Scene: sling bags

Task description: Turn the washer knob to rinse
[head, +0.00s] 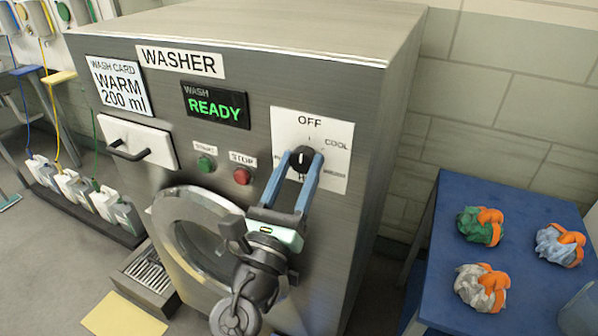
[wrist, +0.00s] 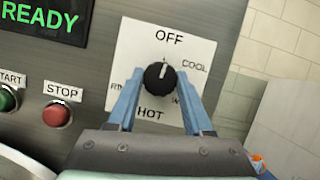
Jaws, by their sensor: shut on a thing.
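The black washer knob (head: 302,158) sits on a white dial plate (head: 324,125) at the right of the washer front. In the wrist view the knob (wrist: 158,77) has a white pointer mark that points up, roughly toward OFF. COOL is at upper right and HOT at the bottom. A label starting "RIN" at the left is partly hidden by a finger, and so is the lower right label. My gripper (head: 300,157) has its two blue fingers on either side of the knob, shut on it; it also shows in the wrist view (wrist: 159,75).
The washer display (head: 215,105) reads WASH READY. A green START button (head: 206,163) and a red STOP button (head: 242,176) are left of my fingers. The round door (head: 195,230) is below. A blue table (head: 520,205) with several bundles stands right.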

